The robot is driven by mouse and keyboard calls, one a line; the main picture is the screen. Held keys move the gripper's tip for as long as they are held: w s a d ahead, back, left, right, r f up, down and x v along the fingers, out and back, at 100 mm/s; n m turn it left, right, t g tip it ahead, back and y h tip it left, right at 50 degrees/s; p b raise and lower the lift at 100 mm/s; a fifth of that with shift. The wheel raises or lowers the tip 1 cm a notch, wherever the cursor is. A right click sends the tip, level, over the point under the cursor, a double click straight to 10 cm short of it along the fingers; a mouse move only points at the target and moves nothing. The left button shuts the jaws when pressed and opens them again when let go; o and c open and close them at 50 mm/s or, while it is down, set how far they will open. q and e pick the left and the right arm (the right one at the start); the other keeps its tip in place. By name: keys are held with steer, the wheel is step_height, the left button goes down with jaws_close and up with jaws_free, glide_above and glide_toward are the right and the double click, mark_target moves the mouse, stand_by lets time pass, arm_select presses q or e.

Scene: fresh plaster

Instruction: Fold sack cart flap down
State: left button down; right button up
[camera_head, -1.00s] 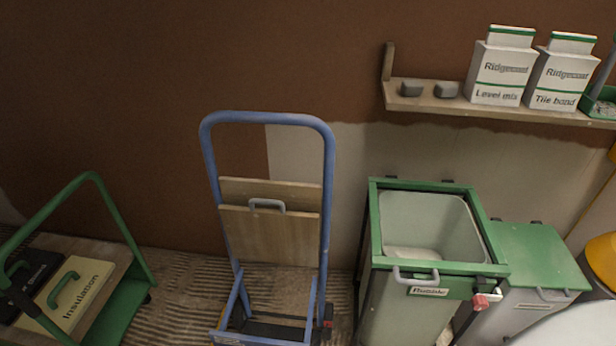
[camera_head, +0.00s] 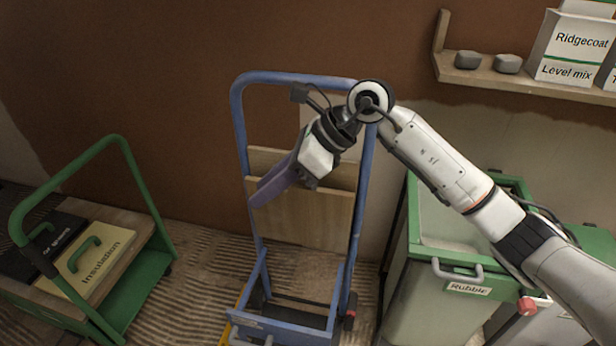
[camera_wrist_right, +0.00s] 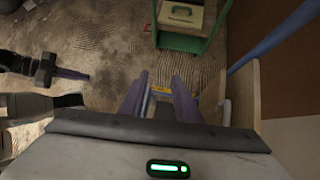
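The blue sack cart (camera_head: 362,215) stands upright near the wall. Its wooden flap (camera_head: 315,218) stands upright in the frame, in front of a second board (camera_head: 262,158). My right gripper (camera_head: 262,192) is in front of the flap's upper left part, purple fingers pointing down and left, and hides the flap's handle in the head view. In the right wrist view the gripper (camera_wrist_right: 160,84) is open with nothing between its fingers; the grey handle (camera_wrist_right: 225,108) on the flap (camera_wrist_right: 242,92) is just right of them. My left gripper (camera_wrist_right: 72,73) appears at the left there, its opening unclear.
A green trolley (camera_head: 150,290) with an insulation case (camera_head: 100,258) stands to the left. A green-rimmed rubble bin (camera_head: 440,305) stands close on the right, under my right arm. A wall shelf (camera_head: 520,84) holds boxes and grey blocks. Ribbed floor is free between trolley and cart.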

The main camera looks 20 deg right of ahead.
steer(key=w+d+r+t+h, duration=0.1)
steer(key=w+d+r+h, duration=0.15)
steer(key=d, duration=0.35)
steer(key=w+d+r+t+h, duration=0.1)
steer(key=w+d+h, duration=0.1)
steer(key=d+h, duration=0.35)
steer(key=w+f+y+b, duration=0.1)
steer(key=w+f, duration=0.3)
steer(key=f, duration=0.5)
steer(key=shift+a+y, duration=0.3)
steer(key=shift+y, duration=0.2)
jaws_close()
